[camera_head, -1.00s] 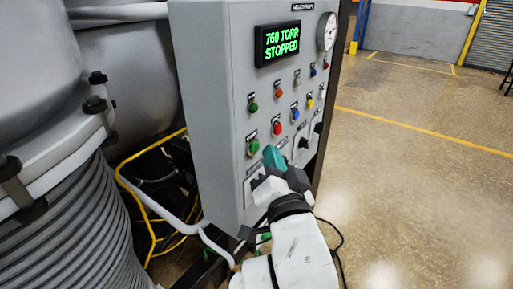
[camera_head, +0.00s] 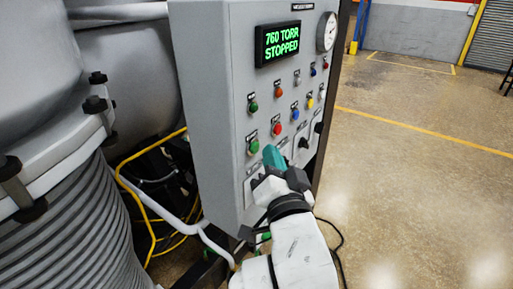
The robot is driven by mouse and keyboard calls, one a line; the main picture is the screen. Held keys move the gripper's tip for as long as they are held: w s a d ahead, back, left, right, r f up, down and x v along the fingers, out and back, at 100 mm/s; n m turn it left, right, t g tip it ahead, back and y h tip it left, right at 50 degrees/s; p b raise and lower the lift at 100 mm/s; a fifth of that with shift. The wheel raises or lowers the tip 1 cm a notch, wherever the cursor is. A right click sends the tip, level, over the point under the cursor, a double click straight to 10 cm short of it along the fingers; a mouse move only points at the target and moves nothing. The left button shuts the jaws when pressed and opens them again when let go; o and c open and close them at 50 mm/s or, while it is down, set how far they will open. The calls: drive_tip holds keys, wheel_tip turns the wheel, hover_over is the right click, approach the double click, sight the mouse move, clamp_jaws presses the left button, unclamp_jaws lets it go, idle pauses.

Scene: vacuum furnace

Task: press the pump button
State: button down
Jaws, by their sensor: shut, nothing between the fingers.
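The grey control panel (camera_head: 205,110) stands in the middle of the view and carries rows of coloured buttons. A green button (camera_head: 253,146) sits low on the left of the panel, with a red button (camera_head: 277,129) up and right of it. Labels are too small to read, so I cannot tell which button is the pump's. My gripper (camera_head: 272,154), with teal fingertips, is shut and empty. Its tips appear just right of and below the green button; I cannot tell whether they touch the panel. The gripper hides part of the panel's lower area.
A display (camera_head: 278,43) reads "760 TORR STOPPED", with a round gauge (camera_head: 326,32) to its right. A large metal vessel with ribbed bellows (camera_head: 75,235) stands left. Yellow cable (camera_head: 150,215) and a pale pipe run beside the panel. Floor at right is open.

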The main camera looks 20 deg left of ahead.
drive_tip(key=shift+a, duration=0.1)
drive_tip(key=shift+w+a+b, duration=0.1)
drive_tip(key=shift+a+b, duration=0.2)
drive_tip(key=shift+b, duration=0.1)
drive_tip(key=shift+w+a+b, duration=0.15)
drive_tip(key=shift+a+b, duration=0.2)
idle(0.6)
drive_tip(key=shift+d, duration=0.1)
drive_tip(key=shift+s+d+p, duration=0.3)
drive_tip(key=shift+d, duration=0.3)
drive_tip(key=shift+d, duration=0.1)
drive_tip(key=d, duration=0.1)
drive_tip(key=s+d+p, duration=0.1)
drive_tip(key=d, duration=0.1)
drive_tip(key=d+p, duration=0.1)
drive_tip(key=shift+s+d, duration=0.3)
drive_tip(key=shift+s, duration=0.05)
idle(0.7)
